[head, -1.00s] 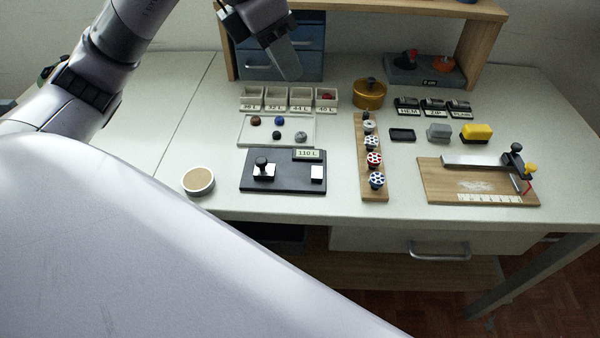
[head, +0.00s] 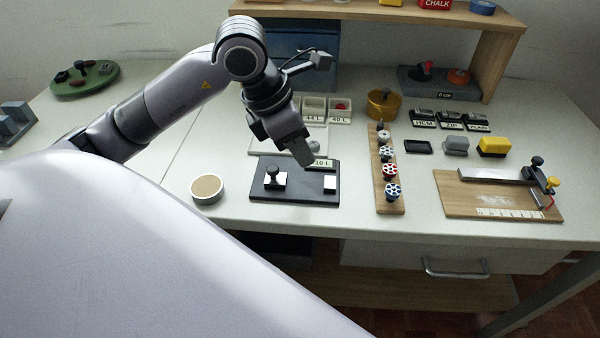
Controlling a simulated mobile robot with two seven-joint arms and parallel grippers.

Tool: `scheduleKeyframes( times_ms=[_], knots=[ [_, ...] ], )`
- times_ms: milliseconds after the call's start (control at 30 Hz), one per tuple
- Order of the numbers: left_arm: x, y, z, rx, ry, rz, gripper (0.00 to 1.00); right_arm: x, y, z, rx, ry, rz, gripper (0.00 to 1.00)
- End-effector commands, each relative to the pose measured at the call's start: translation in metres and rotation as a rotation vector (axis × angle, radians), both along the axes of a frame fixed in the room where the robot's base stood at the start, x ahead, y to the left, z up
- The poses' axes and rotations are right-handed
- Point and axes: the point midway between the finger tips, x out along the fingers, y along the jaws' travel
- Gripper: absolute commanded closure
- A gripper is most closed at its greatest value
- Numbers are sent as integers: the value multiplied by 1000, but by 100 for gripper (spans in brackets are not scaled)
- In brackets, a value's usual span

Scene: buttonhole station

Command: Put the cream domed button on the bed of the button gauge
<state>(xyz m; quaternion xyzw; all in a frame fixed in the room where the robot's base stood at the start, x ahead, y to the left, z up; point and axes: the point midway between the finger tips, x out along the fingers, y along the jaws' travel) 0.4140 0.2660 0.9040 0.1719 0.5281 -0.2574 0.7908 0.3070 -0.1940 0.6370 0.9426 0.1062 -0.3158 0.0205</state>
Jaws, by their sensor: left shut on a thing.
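The button gauge (head: 292,197) is a black plate on the bench, with a dark-knobbed metal block (head: 274,178) at its left, a plain metal block (head: 330,183) at its right and a display (head: 322,162) at its back. My left gripper (head: 305,160) points down over the back edge of the gauge and partly covers the display. It is shut; the cream domed button it holds is hidden by the fingers, and no cream button shows elsewhere. My right gripper is not in view.
A pale button tray (head: 262,140) lies behind the gauge, partly hidden by my left arm. A round beige-topped pot (head: 207,188) stands left of the gauge, and a wooden strip with spools (head: 383,170) stands right. Labelled bins (head: 340,112) are at the back.

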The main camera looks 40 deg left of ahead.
Motion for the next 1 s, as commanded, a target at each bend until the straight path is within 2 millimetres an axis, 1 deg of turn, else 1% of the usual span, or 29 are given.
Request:
scheduleKeyframes(
  times_ms=[33, 233, 400, 500, 767, 900, 933, 1000],
  knots=[
    [-1, 0, -9, 0, 4, 0, 100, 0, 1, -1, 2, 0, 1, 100],
    [0, 0, -24, -1, 3, 0, 100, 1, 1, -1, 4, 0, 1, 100],
    [0, 0, -49, -1, 3, 1, 100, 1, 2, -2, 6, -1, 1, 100],
    [0, 0, -57, -2, 2, 1, 100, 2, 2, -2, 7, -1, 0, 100],
    [0, 0, -58, -1, -1, 0, 100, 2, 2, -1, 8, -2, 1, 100],
    [0, 0, -63, 0, 0, 0, 100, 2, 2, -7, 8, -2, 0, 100],
    [0, 0, -62, -1, -1, 1, 75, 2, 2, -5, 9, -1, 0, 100],
    [0, 0, -61, 0, 0, 1, 56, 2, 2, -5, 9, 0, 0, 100]
  ],
)
